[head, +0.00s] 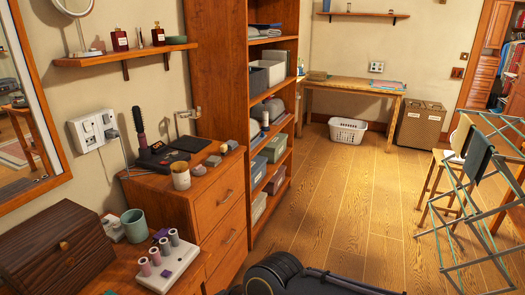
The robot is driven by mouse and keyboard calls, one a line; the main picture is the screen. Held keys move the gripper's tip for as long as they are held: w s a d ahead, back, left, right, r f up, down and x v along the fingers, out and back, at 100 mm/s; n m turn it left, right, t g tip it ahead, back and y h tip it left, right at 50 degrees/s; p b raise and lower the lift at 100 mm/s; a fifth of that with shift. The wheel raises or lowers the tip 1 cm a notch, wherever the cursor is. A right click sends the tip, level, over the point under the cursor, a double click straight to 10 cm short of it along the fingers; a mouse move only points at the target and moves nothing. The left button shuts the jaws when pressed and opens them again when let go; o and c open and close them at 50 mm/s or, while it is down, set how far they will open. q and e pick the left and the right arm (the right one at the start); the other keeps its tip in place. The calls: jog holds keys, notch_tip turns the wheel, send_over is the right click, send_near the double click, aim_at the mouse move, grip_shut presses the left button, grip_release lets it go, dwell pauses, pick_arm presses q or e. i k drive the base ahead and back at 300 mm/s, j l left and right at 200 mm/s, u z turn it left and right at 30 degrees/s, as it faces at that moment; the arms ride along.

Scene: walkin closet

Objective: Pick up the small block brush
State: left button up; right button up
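A round hairbrush (140,128) with a dark barrel stands upright farther left on the dresser. Neither gripper shows; only a black part of my own arm is at the bottom edge.
A cream cup (181,176) and a black tray (162,158) stand beside the blocks. A lower surface in front holds a dark wooden box (55,250), a teal cup (135,225) and a white spool holder (168,268). A tall shelf (222,80) rises behind the dresser. The floor to the right is open, up to a drying rack (470,215).

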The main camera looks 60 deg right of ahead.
aim_at(224, 148)
jog(key=i+l+z, duration=0.15)
jog(key=z, duration=0.25)
jog(key=i+l+z, duration=0.1)
jog(key=z, duration=0.3)
jog(key=i+z, duration=0.2)
jog(key=z, duration=0.2)
jog(key=i+l+z, duration=0.1)
jog(key=z, duration=0.3)
jog(key=u, duration=2.5)
jog(key=z, duration=2.5)
jog(key=i+l+z, duration=0.25)
jog(key=i+z, duration=0.25)
jog(key=i+j, duration=0.05)
